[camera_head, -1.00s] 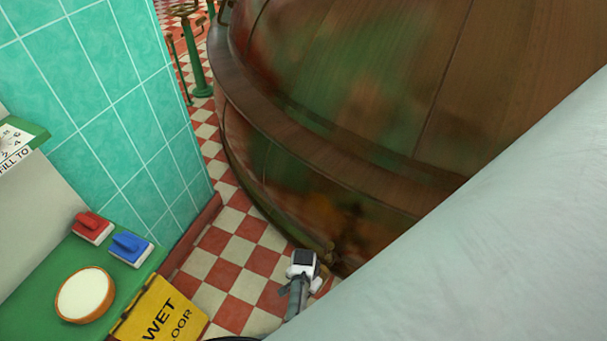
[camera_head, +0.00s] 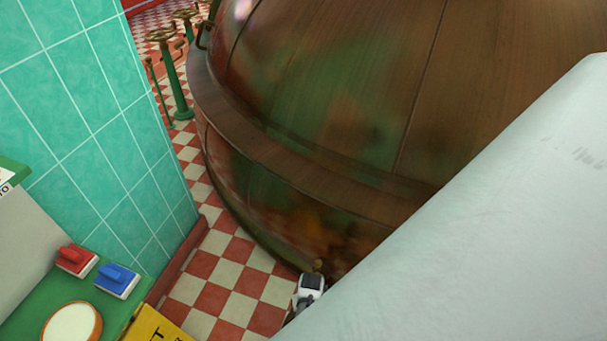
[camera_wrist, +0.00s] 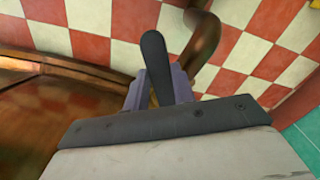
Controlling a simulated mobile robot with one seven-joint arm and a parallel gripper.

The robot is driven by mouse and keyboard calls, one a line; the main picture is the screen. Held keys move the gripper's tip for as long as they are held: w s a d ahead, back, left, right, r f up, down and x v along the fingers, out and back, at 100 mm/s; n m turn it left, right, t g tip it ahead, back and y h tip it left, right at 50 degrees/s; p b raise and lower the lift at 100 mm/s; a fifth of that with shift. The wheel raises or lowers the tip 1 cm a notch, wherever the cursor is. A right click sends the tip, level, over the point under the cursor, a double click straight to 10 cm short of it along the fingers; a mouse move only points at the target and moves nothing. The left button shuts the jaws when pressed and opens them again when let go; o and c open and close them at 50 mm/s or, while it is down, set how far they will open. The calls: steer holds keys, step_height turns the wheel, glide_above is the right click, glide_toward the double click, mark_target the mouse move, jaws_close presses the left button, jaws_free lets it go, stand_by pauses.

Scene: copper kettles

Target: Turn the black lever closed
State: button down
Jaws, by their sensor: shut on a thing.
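The black lever (camera_wrist: 154,55) shows in the wrist view, a rounded dark handle standing up between the fingers of my gripper (camera_wrist: 158,88). My gripper is shut on it. The lever's base and a bit of yellow metal are mostly hidden behind the fingers. A copper pipe (camera_wrist: 201,38) curves just right of the lever. In the head view my gripper's wrist end (camera_head: 311,284) is low by the kettle's foot, and the lever cannot be made out there. The large copper kettle (camera_head: 300,165) fills the middle and right.
A green-tiled wall (camera_head: 85,130) stands at the left. The checkered floor (camera_head: 225,275) is open between wall and kettle.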

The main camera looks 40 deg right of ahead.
steer(key=d+n+b, duration=0.2)
steer(key=d+n, duration=0.4)
steer(key=n, duration=0.4)
steer(key=shift+s+d+b, duration=0.4)
steer(key=c, duration=1.2)
jaws_free()
steer(key=shift+o, duration=0.2)
step_height(320, 180, up, 14)
steer(key=p, duration=0.2)
steer(key=shift+f, duration=0.1)
